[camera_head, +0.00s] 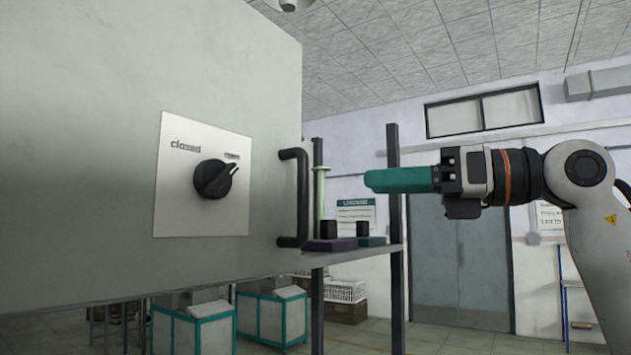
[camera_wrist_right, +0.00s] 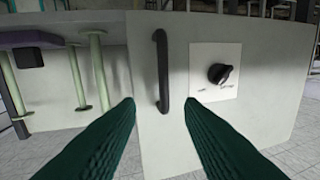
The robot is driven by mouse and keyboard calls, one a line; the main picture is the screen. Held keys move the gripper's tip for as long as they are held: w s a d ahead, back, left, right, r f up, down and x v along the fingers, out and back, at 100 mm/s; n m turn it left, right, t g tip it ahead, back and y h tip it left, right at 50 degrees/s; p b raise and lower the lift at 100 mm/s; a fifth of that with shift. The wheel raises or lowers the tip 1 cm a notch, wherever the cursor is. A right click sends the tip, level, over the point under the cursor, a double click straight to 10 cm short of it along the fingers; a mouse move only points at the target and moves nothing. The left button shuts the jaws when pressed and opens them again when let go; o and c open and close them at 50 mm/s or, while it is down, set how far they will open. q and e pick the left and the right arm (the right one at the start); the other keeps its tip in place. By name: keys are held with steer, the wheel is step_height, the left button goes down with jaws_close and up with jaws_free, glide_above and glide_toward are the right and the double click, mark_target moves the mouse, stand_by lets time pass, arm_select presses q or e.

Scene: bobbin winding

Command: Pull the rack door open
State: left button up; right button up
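The rack door (camera_head: 90,130) is a large pale grey panel filling the left of the head view. A black bar handle (camera_head: 303,200) stands upright near its right edge. A black knob (camera_head: 213,179) sits on a white plate marked "closed" at left, and its pointer faces up right toward a second label too small to read. My right gripper (camera_head: 368,181) is to the right of the handle, apart from it. In the wrist view its green fingers are spread, with the handle (camera_wrist_right: 162,72) seen between and beyond them. I cannot tell if the door is ajar. My left gripper is out of view.
A shelf (camera_head: 345,257) with dark posts is right beside the door edge, holding a purple block (camera_head: 332,244) and a pale green spindle (camera_head: 320,190). Teal-edged bins (camera_head: 272,316) stand on the floor behind. A grey double door (camera_head: 462,255) is in the far wall.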

steer(key=p, duration=0.6)
glide_above(303, 229)
steer(key=shift+w+a+r, duration=0.15)
steer(key=shift+w+r, duration=0.25)
steer(key=shift+r, duration=0.05)
steer(key=shift+c, duration=0.5)
jaws_close()
steer(key=shift+b, duration=0.3)
